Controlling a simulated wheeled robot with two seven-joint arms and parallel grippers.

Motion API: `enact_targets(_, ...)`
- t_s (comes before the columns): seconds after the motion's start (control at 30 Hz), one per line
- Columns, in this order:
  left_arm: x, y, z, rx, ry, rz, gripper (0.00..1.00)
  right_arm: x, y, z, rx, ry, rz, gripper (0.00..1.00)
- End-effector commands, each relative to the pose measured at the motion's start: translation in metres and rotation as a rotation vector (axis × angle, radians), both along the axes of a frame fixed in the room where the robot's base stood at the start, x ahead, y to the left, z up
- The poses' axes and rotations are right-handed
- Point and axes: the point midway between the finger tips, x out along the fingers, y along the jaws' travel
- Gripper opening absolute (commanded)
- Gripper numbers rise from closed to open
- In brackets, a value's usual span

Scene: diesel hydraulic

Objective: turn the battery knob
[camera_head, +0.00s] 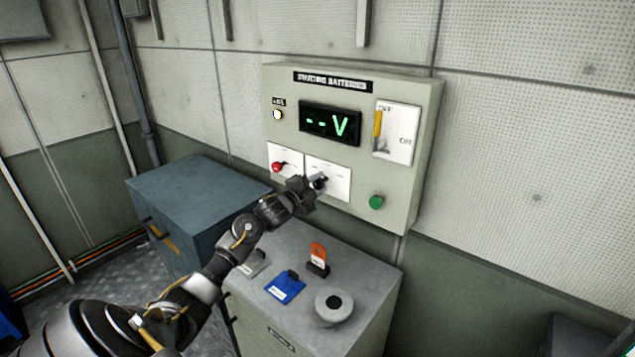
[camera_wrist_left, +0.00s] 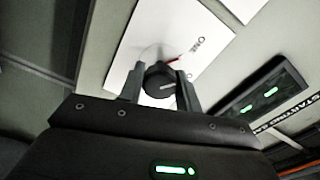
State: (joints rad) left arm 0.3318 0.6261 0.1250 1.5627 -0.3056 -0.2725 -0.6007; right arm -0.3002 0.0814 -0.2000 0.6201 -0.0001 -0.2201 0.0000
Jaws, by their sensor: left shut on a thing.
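The battery knob is a round black knob with a light pointer line, on a white plate (camera_head: 338,184) of the grey-green wall panel. The left wrist view shows the knob (camera_wrist_left: 160,81) between my gripper's two fingers. My left gripper (camera_head: 318,182) reaches in from the lower left and is shut on the knob. In the left wrist view its fingers (camera_wrist_left: 163,92) stand on either side of the knob. In the head view the gripper hides part of the knob. My right gripper is not in view.
The panel (camera_head: 418,180) has a display (camera_head: 330,123) reading "--V", a red knob (camera_head: 278,167), a green button (camera_head: 376,202) and a yellow-handled switch (camera_head: 378,124). Below, a grey cabinet (camera_head: 365,290) holds a blue tagged item (camera_head: 285,288), an orange-topped item (camera_head: 318,255) and a round grey piece (camera_head: 334,304).

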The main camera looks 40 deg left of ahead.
Motion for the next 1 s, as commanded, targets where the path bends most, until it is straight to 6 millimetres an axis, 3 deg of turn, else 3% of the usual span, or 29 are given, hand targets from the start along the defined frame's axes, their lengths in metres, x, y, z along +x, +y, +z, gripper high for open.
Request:
enact_targets(0.33,0.0000,-0.0001,-0.0007,-0.131,-0.002,0.001,0.11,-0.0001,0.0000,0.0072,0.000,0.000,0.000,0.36)
enact_targets(0.87,0.0000,-0.0002,-0.0014,-0.152,-0.001,0.000,0.11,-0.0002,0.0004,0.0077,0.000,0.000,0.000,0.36)
enact_targets(0.9,0.0000,-0.0002,-0.0014,-0.152,-0.001,0.000,0.38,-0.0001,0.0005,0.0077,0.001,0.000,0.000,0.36)
enact_targets(1.0,0.0000,-0.0002,-0.0012,-0.152,-0.002,0.001,0.51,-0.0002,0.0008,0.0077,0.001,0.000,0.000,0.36)
